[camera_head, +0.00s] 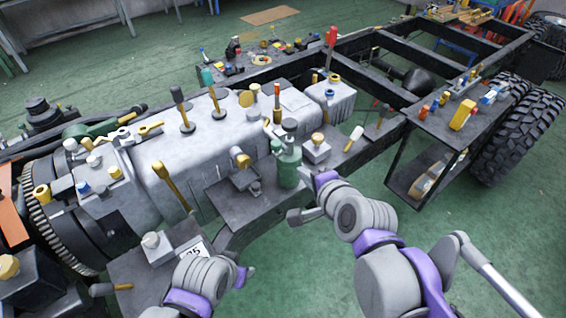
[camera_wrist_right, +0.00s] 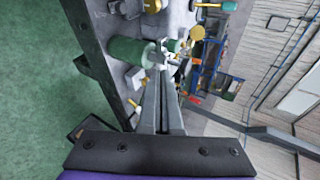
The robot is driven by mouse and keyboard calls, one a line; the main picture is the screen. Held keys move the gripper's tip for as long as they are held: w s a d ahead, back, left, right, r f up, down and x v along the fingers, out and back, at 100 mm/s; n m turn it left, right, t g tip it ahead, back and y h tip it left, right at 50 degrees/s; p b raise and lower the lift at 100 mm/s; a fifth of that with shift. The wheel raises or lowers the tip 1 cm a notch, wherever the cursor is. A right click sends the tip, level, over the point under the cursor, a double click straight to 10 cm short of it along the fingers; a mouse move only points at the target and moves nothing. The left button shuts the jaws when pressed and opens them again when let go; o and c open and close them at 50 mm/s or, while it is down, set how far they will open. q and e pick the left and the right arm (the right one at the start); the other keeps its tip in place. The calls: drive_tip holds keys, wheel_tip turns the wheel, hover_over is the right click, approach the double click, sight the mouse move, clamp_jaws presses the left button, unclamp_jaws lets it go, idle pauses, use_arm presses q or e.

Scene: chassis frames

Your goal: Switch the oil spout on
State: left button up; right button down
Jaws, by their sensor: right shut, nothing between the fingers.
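My right gripper (camera_head: 308,176) is just right of the can in the head view. Its fingers (camera_wrist_right: 162,75) are together and empty, with their tips close to the can's top; I cannot tell whether they touch. My left arm is low in the head view, and its finger state is unclear at the left gripper (camera_head: 241,276).
Several levers and knobs rise from the grey engine block (camera_head: 225,130). A side table (camera_head: 420,120) and a tyre (camera_head: 515,130) are farther right. Green floor (camera_head: 320,275) is clear in front.

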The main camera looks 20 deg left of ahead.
approach(278, 149)
wheel_tip(278, 149, down, 3)
drive_tip(key=w+a, duration=0.2)
drive_tip(key=w, duration=0.1)
drive_tip(key=shift+w+a+f+b, duration=0.1)
drive_tip(key=shift+w+a+b, duration=0.15)
drive_tip(key=shift+a+b, duration=0.1)
drive_tip(key=shift+w+a, duration=0.3)
drive_tip(key=shift+w, duration=0.15)
